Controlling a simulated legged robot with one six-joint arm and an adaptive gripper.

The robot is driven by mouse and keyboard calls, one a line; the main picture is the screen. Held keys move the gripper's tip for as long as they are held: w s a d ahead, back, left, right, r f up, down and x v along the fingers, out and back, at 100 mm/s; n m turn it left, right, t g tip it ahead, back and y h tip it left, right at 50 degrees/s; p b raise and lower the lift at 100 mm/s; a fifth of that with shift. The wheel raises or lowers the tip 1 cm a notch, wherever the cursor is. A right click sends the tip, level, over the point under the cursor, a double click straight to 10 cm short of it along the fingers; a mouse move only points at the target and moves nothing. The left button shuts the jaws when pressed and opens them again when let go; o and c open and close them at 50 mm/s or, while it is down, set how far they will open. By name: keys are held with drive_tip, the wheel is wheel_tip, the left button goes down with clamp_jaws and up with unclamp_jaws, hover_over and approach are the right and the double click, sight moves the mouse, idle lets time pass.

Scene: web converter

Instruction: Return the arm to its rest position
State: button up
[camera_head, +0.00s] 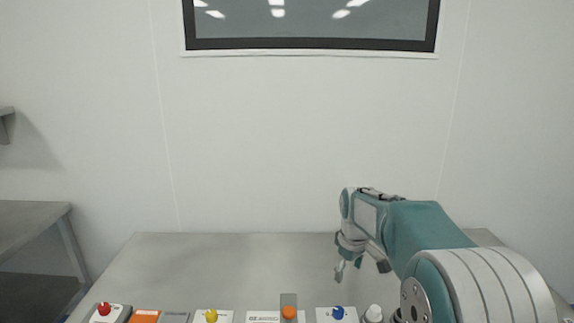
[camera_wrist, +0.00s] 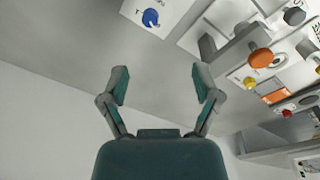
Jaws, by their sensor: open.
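My arm rises from the lower right of the head view and bends over the grey table (camera_head: 220,262). My gripper (camera_head: 348,270) hangs from its end, pointing down, above the right part of the table. In the wrist view my gripper (camera_wrist: 162,88) is open, its two fingers spread wide with nothing between them. The fingers look apart from the controls, which lie beyond them at the top and right of that view.
A row of controls lines the table's near edge: a red button (camera_head: 104,309), a yellow knob (camera_head: 211,315), an orange knob (camera_head: 289,312) and a blue knob (camera_head: 338,312). A white wall with a dark-framed window (camera_head: 310,45) stands behind. A side table (camera_head: 30,215) is at left.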

drive_tip(key=s+r+m+t, duration=0.15)
drive_tip(key=s+r, duration=0.25)
drive_tip(key=s, duration=0.4)
drive_tip(key=s+r+m+t, duration=0.15)
drive_tip(key=s+r, duration=0.25)
drive_tip(key=s, duration=0.4)
drive_tip(key=s+f+m+t, duration=0.1)
drive_tip(key=s+m, duration=0.3)
drive_tip(key=s, duration=1)
drive_tip(key=shift+s+f, duration=0.4)
drive_tip(key=shift+f, duration=0.15)
